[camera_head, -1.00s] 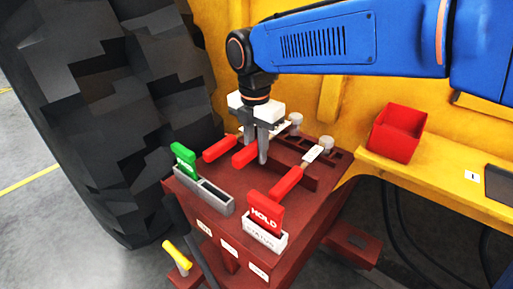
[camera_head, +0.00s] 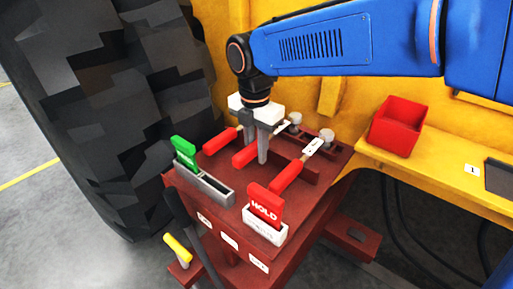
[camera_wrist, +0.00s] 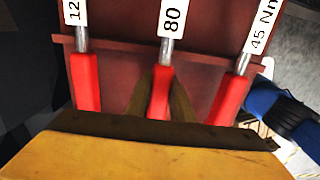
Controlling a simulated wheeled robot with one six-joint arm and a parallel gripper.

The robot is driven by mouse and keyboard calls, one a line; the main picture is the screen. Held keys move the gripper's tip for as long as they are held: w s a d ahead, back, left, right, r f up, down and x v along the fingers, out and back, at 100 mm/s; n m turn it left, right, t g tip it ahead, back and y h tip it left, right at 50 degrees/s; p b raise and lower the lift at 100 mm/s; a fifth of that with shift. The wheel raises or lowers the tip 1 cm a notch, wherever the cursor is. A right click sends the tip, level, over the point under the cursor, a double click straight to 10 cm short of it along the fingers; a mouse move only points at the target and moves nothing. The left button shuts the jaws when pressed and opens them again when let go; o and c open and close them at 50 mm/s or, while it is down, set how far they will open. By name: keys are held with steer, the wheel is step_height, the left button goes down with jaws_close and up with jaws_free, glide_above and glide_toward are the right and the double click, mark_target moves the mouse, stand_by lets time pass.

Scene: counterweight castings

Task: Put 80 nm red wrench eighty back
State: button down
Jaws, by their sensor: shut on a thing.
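The 80 wrench has a red handle (camera_wrist: 160,92) and a white tag (camera_wrist: 172,18) reading 80. My gripper (camera_wrist: 161,100) is shut on its red handle in the wrist view, with a finger on each side. In the head view my gripper (camera_head: 263,150) points down over the rack, and the wrench's red handle (camera_head: 243,157) sticks out beside it. The wrench lies between two others, roughly in line with them.
A wrench tagged 12-something (camera_wrist: 88,80) and the 45 Nm wrench (camera_wrist: 232,95) lie close on either side. A green card (camera_head: 184,152) and a red HOLD card (camera_head: 265,205) stand in holders in front. A red bin (camera_head: 398,126) is at right, a big tyre (camera_head: 95,110) at left.

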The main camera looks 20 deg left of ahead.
steer(key=shift+f, duration=0.7)
stand_by(1.0)
steer(key=c, duration=1.5)
jaws_free()
steer(key=shift+o, duration=0.2)
steer(key=shift+f, duration=0.1)
step_height(320, 180, up, 24)
steer(key=shift+s+a+r, duration=0.15)
steer(key=shift+s+r, duration=0.1)
